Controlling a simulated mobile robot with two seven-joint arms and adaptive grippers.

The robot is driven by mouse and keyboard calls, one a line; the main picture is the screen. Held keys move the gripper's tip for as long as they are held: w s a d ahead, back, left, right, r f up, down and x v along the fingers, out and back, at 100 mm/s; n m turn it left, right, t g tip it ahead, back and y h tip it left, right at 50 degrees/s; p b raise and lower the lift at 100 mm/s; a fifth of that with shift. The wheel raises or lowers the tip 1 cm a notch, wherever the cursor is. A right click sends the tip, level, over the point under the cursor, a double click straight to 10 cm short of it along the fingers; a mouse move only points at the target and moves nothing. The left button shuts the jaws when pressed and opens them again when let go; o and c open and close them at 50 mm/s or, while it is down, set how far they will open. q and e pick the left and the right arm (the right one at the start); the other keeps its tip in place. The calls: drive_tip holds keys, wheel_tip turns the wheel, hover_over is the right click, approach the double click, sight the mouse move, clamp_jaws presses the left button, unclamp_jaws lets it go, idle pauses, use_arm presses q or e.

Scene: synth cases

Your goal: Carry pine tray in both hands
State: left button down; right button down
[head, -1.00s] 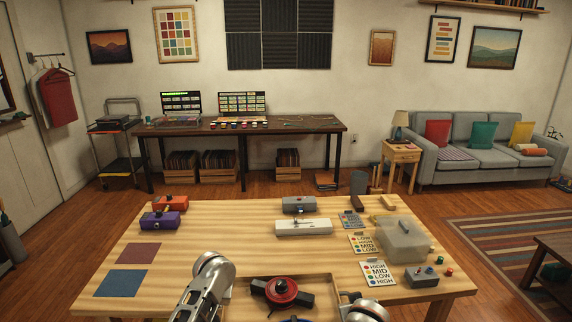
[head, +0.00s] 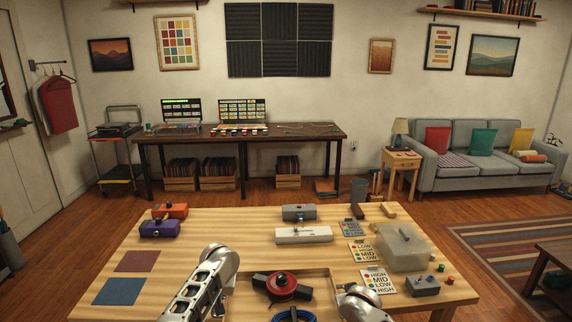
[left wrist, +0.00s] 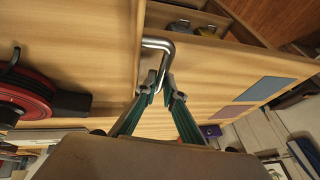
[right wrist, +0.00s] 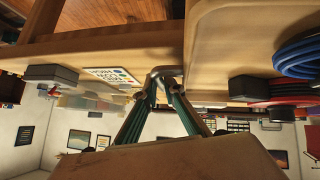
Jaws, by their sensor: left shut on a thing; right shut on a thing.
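The pine tray (head: 242,303) is at the bottom middle of the head view, at the near side of the table. In it are a red reel with black arms (head: 282,286) and a blue coil (head: 294,315), partly cut off. The tray also shows in the left wrist view (left wrist: 85,28) and right wrist view (right wrist: 225,45). My left gripper (left wrist: 163,88) is shut on the tray's left metal handle (left wrist: 160,45). My right gripper (right wrist: 166,80) is shut on the right handle (right wrist: 163,71), mostly hidden by the fingers. I cannot tell how far the tray is above the table.
The wooden table (head: 215,225) holds orange (head: 170,211) and purple (head: 159,229) boxes, a grey box (head: 299,212), a white device (head: 303,234), a translucent case (head: 403,247) and printed cards (head: 377,281). Red-brown (head: 138,261) and blue (head: 119,291) squares lie at left, with bare wood nearby.

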use_arm(q)
drive_tip(key=shift+w+r, duration=0.1)
drive_tip(key=shift+w, duration=0.15)
use_arm(e)
drive_tip(key=shift+w, duration=0.25)
use_arm(q)
drive_tip(key=shift+s, duration=0.15)
use_arm(e)
drive_tip(key=shift+s, duration=0.2)
